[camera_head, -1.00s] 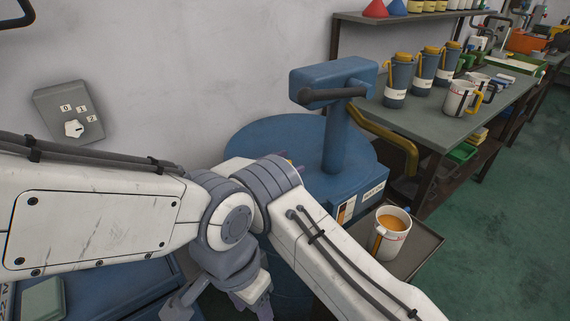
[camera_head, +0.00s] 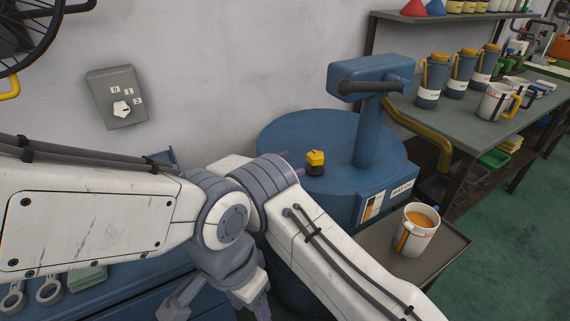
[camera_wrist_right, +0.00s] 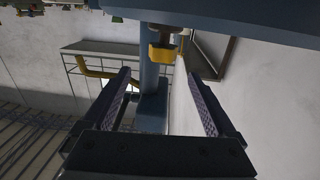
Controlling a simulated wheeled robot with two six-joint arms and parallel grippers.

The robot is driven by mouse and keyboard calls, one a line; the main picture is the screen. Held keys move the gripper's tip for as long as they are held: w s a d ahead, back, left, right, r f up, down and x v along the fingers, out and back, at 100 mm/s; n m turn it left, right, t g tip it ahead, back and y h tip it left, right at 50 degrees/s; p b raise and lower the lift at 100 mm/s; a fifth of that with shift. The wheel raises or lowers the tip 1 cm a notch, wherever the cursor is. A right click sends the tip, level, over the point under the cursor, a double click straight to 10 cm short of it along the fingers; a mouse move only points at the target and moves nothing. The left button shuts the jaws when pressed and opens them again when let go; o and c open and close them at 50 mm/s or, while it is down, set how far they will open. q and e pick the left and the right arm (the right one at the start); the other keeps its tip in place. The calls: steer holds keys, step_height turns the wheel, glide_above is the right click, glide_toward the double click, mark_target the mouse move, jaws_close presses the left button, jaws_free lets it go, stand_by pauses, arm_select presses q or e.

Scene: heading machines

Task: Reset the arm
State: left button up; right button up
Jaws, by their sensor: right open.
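My right gripper shows in the right wrist view (camera_wrist_right: 157,76), its two dark fingers spread wide apart with nothing between them. Past the fingers, a yellow-and-black knob and a blue post of the machine appear upside down. In the head view, my white arm links with grey joints fill the lower left and middle and hide most of the gripper. The yellow knob (camera_head: 315,160) stands on the round top of the blue machine (camera_head: 285,135), just beyond my arm. I cannot make out my left gripper.
A white mug (camera_head: 417,230) with orange-brown liquid stands on a dark tray (camera_head: 458,246) at the machine's right. A workbench (camera_head: 470,125) behind holds several grey jugs and mugs. A grey switch box (camera_head: 116,97) is on the wall. Green floor lies open at right.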

steer(key=shift+a, duration=0.3)
steer(key=w+d+r+n+t+y, duration=0.6)
steer(key=w+r+n+t+y, duration=0.15)
steer(key=w+y, duration=0.4)
steer(key=s+d+f+n+g+y, duration=0.1)
steer(key=s+f+g, duration=0.1)
steer(key=s, duration=0.2)
steer(key=s+d+f+n+g+y, duration=0.2)
steer(key=s, duration=0.3)
steer(key=s+d+f+n+g+y, duration=0.1)
steer(key=s+f+g+y, duration=0.1)
steer(key=s, duration=0.3)
steer(key=shift+s+d+f+n+y, duration=0.15)
steer(key=shift+f+n+y, duration=0.05)
steer(key=shift+n+y, duration=0.05)
steer(key=s+d+f+n+g, duration=0.1)
steer(key=s+d+f+g, duration=0.2)
steer(key=s, duration=0.7)
steer(key=s+d+f+g, duration=0.2)
steer(key=s+d+g, duration=0.1)
steer(key=s, duration=0.7)
steer(key=s+a+r+n+g+p, duration=0.3)
steer(key=s+a+r+n+p, duration=0.4)
steer(key=s+a+r, duration=0.6)
steer(key=shift+s+r+p, duration=0.65)
steer(key=shift+s+p, duration=0.1)
steer(key=shift+p, duration=0.25)
